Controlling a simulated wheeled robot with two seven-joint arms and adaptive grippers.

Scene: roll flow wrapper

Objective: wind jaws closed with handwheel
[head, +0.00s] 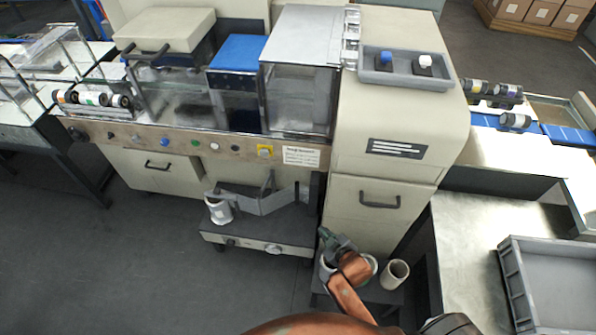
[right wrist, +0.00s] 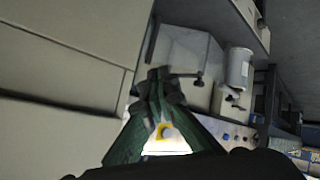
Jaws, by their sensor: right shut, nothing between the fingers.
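In the head view, a low grey bench unit (head: 262,228) stands in front of the machine. A pale round knob, which looks like the handwheel (head: 273,248), sits on its front face. Grey bent arms, which may be the jaws (head: 268,203), stretch across its top, and I cannot tell how far apart they are. A white printed roll (head: 220,210) stands at their left end. My right gripper (head: 328,236) is shut and empty, to the right of the unit and apart from the knob. Its green fingers also show in the right wrist view (right wrist: 158,78). My left gripper is out of view.
White tubes (head: 395,274) stand on a low dark stand beside my right arm. The machine's button panel (head: 180,141) and drawer cabinet (head: 379,205) rise behind. A grey crate (head: 508,282) sits on the metal table at right. The floor at left is clear.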

